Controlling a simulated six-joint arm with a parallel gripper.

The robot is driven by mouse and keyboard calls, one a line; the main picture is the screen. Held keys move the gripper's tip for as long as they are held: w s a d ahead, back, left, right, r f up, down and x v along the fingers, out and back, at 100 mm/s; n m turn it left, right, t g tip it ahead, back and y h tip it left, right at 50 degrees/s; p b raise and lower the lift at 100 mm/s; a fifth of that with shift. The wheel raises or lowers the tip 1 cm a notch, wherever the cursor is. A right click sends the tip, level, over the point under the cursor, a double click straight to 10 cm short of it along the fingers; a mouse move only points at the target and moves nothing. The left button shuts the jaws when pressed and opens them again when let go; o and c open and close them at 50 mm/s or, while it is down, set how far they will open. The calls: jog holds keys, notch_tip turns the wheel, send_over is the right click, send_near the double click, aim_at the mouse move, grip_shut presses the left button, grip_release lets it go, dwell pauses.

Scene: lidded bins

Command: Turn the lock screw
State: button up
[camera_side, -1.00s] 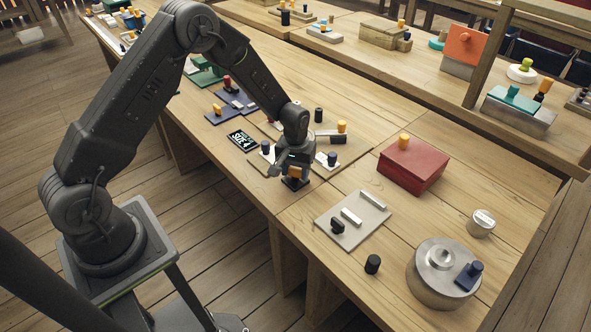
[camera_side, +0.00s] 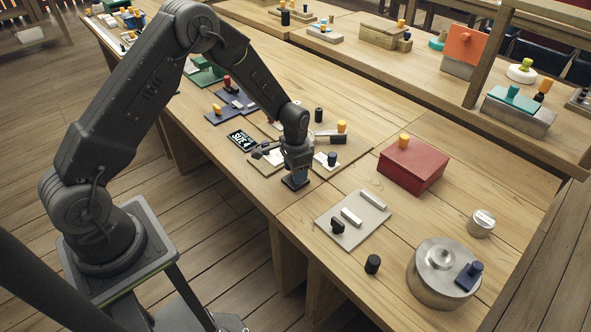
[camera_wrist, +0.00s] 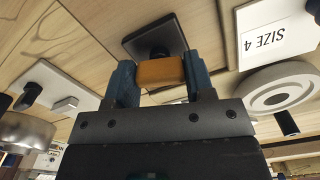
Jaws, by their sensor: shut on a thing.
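The lock screw shows in the wrist view as an orange block-shaped knob (camera_wrist: 160,73) on a short dark stem. The stem rises from a dark square base plate (camera_wrist: 153,30). My gripper (camera_wrist: 161,71) has one blue-grey finger on each side of the knob and is shut on it. In the side view my gripper (camera_side: 297,171) points down over the base plate (camera_side: 294,184) near the front edge of the bench. There the gripper hides the orange knob.
A pale board with small handles (camera_side: 352,218) lies right of the gripper. A red box (camera_side: 413,164) with a yellow knob stands farther right. A small dark peg (camera_side: 372,264) stands near the front edge.

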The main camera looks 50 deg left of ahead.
jog(key=shift+m, duration=0.4)
jog(key=o, duration=0.9)
jog(key=shift+r, duration=0.15)
notch_tip(320, 180, up, 14)
jog(key=shift+f, duration=0.2)
jog(key=s+d+r+n+t, duration=0.2)
jog(key=s+d+r+t, duration=0.1)
jog(key=s+r, duration=0.9)
jog(key=s+r+t, duration=0.1)
jog(key=s, duration=0.3)
jog(key=s+d+r+n, duration=0.1)
jog(key=s+r, duration=0.1)
jog(key=s, duration=0.3)
jog(key=s+d+r+n+t, duration=0.1)
jog(key=s+r, duration=0.1)
jog(key=s, duration=0.2)
jog(key=shift+s+d+r+t, duration=0.2)
jog(key=shift+s+r+t, duration=0.05)
jog(key=shift+s+t, duration=0.1)
